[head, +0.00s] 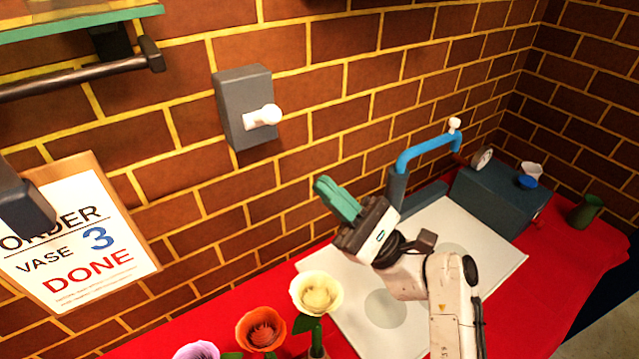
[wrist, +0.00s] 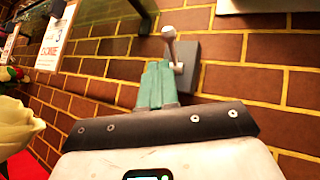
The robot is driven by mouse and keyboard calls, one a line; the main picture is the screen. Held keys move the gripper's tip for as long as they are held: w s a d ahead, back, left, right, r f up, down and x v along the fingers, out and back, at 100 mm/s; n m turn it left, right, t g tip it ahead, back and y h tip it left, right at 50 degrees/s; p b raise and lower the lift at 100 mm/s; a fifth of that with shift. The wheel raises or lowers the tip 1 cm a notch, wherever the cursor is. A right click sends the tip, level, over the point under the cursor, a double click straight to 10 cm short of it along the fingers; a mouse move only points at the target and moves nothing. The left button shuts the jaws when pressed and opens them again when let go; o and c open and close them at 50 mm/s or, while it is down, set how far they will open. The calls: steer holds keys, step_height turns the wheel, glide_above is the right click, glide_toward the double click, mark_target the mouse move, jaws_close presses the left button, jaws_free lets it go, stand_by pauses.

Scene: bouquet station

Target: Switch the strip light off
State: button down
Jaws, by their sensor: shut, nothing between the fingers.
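A dark grey switch box (head: 232,95) with a white lever (head: 262,116) is fixed to the brick wall. In the head view the lever points out and to the right. The box (wrist: 187,68) and lever (wrist: 170,45) also show in the wrist view, just beyond my fingertips. My gripper (head: 335,196) has teal fingers, shut and empty, below and to the right of the switch in the head view. In the wrist view the fingers (wrist: 157,84) overlap the box's left edge, below the lever's knob; a gap shows in the head view. I cannot identify the strip light for certain.
A dark bar (head: 85,78) sticks out under a green-edged shelf (head: 75,22). An order sign (head: 85,235) hangs on the left. Flowers (head: 316,293) stand at the front. A blue pipe (head: 428,147) and dark blue box (head: 497,200) stand right on the red table (head: 215,325).

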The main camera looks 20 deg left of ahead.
steer(key=s+d+f+b, duration=0.1)
steer(key=d+f, duration=0.2)
steer(key=d, duration=0.3)
steer(key=shift+f+b, duration=0.3)
steer(key=shift+f, duration=0.1)
steer(key=s+d+f+n+t+h, duration=0.1)
steer(key=s+d+f+n+h, duration=0.2)
steer(key=f, duration=0.4)
steer(key=s+d+f+n+h, duration=0.1)
steer(key=f+n+h, duration=0.2)
steer(key=f+h, duration=0.4)
steer(key=s+d+f+n+t+h, duration=0.1)
steer(key=s+d+f+n+h, duration=0.15)
steer(key=f, duration=0.55)
steer(key=s+d+f+n+h, duration=0.2)
steer(key=s+d+h, duration=0.45)
steer(key=d, duration=0.45)
steer(key=s+d+f+n+h, duration=0.1)
steer(key=s+d+n+h, duration=0.3)
steer(key=d+h, duration=0.6)
steer(key=s+d+f+m+g+y, duration=0.1)
steer(key=s+d+f+g+y, duration=0.1)
steer(key=s+f, duration=0.4)
steer(key=s+g, duration=0.1)
steer(key=s, duration=0.4)
steer(key=shift+d, duration=0.25)
steer(key=shift+m, duration=0.25)
